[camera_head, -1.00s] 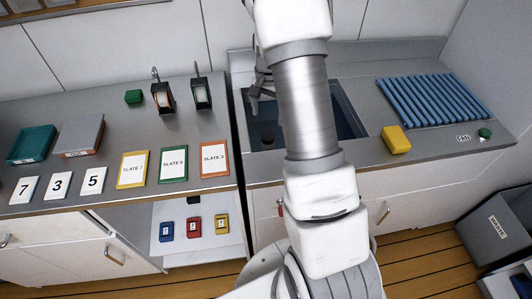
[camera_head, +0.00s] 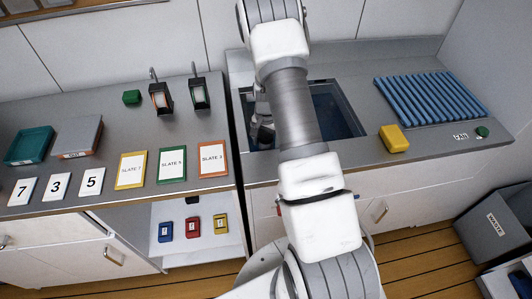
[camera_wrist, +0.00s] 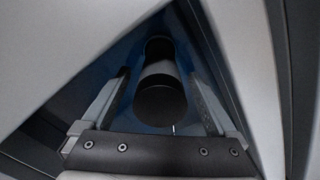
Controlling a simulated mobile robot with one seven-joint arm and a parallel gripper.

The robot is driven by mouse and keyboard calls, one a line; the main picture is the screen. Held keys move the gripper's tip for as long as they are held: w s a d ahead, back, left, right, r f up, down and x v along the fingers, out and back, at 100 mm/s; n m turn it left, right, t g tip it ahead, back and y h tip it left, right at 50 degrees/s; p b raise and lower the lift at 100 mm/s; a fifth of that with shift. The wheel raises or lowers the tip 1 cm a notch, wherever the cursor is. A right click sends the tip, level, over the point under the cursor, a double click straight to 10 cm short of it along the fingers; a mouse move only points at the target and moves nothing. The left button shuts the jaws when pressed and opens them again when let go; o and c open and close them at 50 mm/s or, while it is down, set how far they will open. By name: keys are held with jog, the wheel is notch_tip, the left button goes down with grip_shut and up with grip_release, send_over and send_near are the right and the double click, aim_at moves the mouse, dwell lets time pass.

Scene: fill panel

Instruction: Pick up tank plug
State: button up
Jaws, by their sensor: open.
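The tank plug (camera_wrist: 160,103) shows in the wrist view as a dark round-topped cylinder standing in the blue-lined tank. My gripper (camera_wrist: 160,80) is open, with one finger on each side of the plug in that view. I cannot tell whether the fingers touch it or how far down they reach. In the head view my gripper (camera_head: 262,130) is down inside the sink tank (camera_head: 338,112), at its left part. My arm and gripper hide most of the plug there.
A yellow block (camera_head: 394,138) and a blue ribbed rack (camera_head: 430,98) lie right of the tank. Slate cards (camera_head: 172,165), number tiles (camera_head: 56,186) and two lanterns (camera_head: 160,98) stand on the left counter. The tank walls surround my gripper closely.

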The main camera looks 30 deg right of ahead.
jog(key=shift+f, duration=0.25)
grip_shut()
dwell(0.3)
